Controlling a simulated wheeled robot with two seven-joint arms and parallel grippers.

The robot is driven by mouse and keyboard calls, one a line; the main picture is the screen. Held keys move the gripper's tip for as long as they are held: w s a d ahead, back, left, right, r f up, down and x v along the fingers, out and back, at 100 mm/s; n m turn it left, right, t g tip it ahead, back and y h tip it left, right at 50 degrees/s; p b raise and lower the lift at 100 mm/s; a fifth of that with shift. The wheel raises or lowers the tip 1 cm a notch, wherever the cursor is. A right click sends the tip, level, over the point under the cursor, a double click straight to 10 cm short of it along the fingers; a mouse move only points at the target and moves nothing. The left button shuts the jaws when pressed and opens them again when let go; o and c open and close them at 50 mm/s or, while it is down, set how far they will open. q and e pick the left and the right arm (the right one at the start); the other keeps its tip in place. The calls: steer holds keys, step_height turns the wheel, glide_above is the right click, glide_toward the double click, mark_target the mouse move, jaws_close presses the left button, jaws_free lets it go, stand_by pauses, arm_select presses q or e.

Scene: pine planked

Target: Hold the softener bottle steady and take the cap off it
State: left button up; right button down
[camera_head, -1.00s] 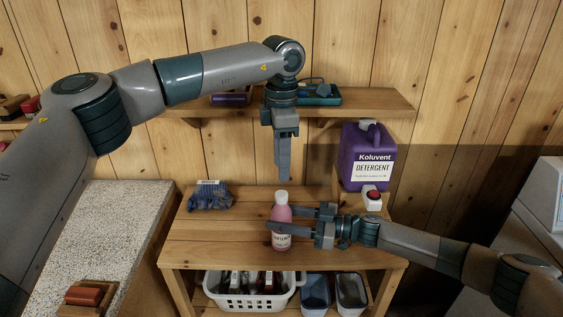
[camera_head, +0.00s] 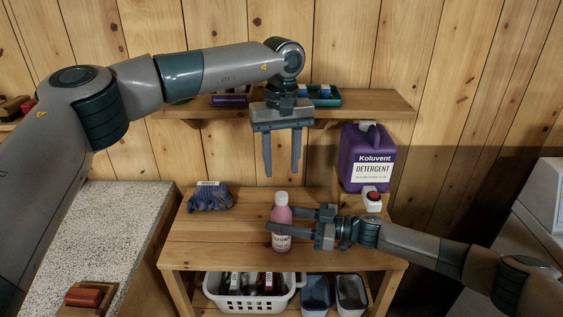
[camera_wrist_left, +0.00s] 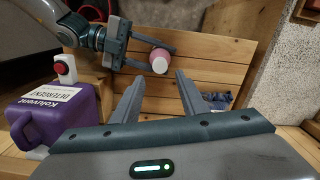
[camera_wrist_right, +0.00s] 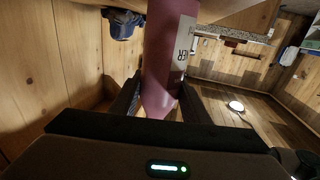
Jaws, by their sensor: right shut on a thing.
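The pink softener bottle (camera_head: 282,228) stands upright on the wooden table, its white cap (camera_head: 282,197) on top. My right gripper (camera_head: 282,230) is shut on the bottle's body from the right. The pink bottle fills the middle of the right wrist view (camera_wrist_right: 168,55), between the fingers. My left gripper (camera_head: 282,172) is open and empty, pointing down above the cap with a gap between. In the left wrist view the white cap (camera_wrist_left: 160,66) shows beyond and between the open fingers. The bottle's lower part is partly hidden by the right fingers in the head view.
A purple detergent jug (camera_head: 367,160) and a white box with a red button (camera_head: 373,198) stand at the table's right. A blue net bag (camera_head: 210,198) lies at the back left. A wall shelf (camera_head: 380,103) is behind my left gripper. A white basket (camera_head: 250,300) sits below.

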mark_target(281, 194)
arm_select(q)
steer(key=shift+m, duration=1.4)
steer(key=shift+f, duration=0.15)
steer(key=shift+f, duration=3.85)
